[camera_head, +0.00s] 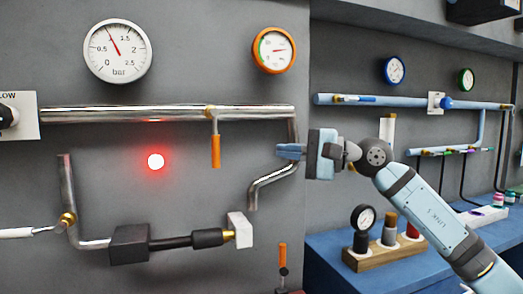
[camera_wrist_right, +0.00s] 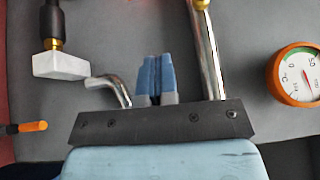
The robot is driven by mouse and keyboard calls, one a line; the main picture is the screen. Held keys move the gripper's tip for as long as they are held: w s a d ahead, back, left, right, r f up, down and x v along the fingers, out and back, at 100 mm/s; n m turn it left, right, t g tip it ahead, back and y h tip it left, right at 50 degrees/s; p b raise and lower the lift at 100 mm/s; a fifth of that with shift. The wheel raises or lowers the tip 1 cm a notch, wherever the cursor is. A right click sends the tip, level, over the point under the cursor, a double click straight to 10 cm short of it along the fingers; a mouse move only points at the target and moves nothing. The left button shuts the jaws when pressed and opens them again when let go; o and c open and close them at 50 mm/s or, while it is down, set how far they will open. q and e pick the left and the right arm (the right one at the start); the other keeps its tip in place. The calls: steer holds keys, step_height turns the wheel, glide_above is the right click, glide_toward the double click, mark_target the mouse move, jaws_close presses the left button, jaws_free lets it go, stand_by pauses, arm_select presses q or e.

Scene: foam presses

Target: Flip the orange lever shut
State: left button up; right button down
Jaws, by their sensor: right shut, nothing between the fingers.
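An orange lever (camera_head: 215,151) hangs straight down from a brass valve (camera_head: 211,112) on the upper chrome pipe in the head view. A second orange handle (camera_head: 282,256) stands low on the wall; it also shows at the left of the right wrist view (camera_wrist_right: 28,127). My right gripper (camera_head: 287,151) is to the right of the hanging lever, apart from it, beside the bent pipe. Its blue fingers (camera_wrist_right: 155,75) are together and empty in the wrist view. Only the brass valve (camera_wrist_right: 200,4) shows at the wrist view's top edge; its lever is out of frame. My left gripper is not in view.
The chrome pipe (camera_head: 150,114) runs above and the bent pipe (camera_head: 272,182) lies close to my right gripper. A white block (camera_head: 240,229), a glowing red lamp (camera_head: 155,161) and an orange gauge (camera_head: 274,50) are on the wall. The blue bench (camera_head: 335,279) is at lower right.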

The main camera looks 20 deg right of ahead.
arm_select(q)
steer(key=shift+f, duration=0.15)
arm_select(e)
steer(key=shift+v, duration=1.1)
steer(key=shift+w+d+f, duration=0.1)
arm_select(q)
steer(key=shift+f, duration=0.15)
